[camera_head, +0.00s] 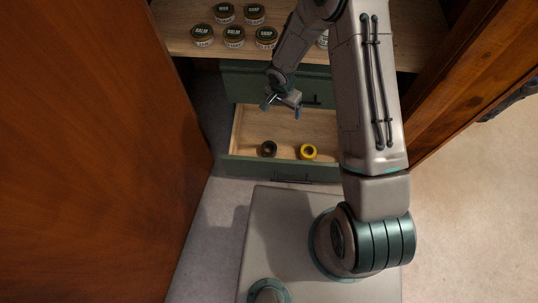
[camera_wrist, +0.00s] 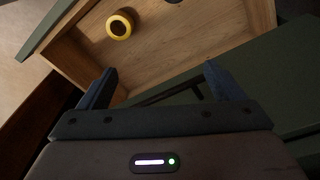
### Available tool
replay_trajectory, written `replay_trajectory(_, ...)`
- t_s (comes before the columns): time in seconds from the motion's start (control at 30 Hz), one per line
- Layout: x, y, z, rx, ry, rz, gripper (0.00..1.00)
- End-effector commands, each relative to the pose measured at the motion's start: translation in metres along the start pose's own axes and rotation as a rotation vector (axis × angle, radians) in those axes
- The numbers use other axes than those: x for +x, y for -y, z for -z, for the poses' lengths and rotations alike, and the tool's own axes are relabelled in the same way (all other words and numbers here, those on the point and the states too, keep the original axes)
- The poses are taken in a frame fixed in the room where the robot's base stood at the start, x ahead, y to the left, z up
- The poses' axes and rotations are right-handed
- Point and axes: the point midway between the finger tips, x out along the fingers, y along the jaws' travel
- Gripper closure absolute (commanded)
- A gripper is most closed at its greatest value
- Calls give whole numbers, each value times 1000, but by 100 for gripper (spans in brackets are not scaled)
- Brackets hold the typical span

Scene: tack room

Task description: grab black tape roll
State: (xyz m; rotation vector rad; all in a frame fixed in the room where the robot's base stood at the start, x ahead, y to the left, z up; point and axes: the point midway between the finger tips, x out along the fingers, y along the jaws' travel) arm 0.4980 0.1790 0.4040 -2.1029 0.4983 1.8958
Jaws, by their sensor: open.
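The black tape roll (camera_head: 269,149) lies in the left part of an open drawer (camera_head: 236,132) in the head view. In the wrist view only a sliver of a dark thing shows at the top edge, perhaps that roll. A yellow tape roll (camera_head: 308,152) lies to its right; it also shows in the wrist view (camera_wrist: 120,25). My gripper (camera_head: 282,108) is open and empty, above the back of the drawer and apart from both rolls. Its two fingers also show spread in the wrist view (camera_wrist: 160,82).
A wooden shelf (camera_head: 180,42) above the drawer holds several round tins, such as a balm tin (camera_head: 202,35). A closed green drawer (camera_head: 240,84) is above the open one. Wooden doors stand at left (camera_head: 90,150) and right (camera_head: 470,80). The open drawer has bare floor around the rolls.

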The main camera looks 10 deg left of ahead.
Motion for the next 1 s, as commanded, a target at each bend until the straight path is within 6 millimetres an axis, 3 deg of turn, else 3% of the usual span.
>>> replay_trajectory(0.03,42,7,-16,12,26,2,12)
replay_trajectory(0.1,75,16,-33,35,51,10,12)
replay_trajectory(0.23,118,25,-57,70,87,20,12)
replay_trajectory(0.4,144,30,-72,94,111,26,12)
replay_trajectory(0.8,216,32,-81,96,114,26,12)
replay_trajectory(1.0,229,33,-82,97,112,27,12)
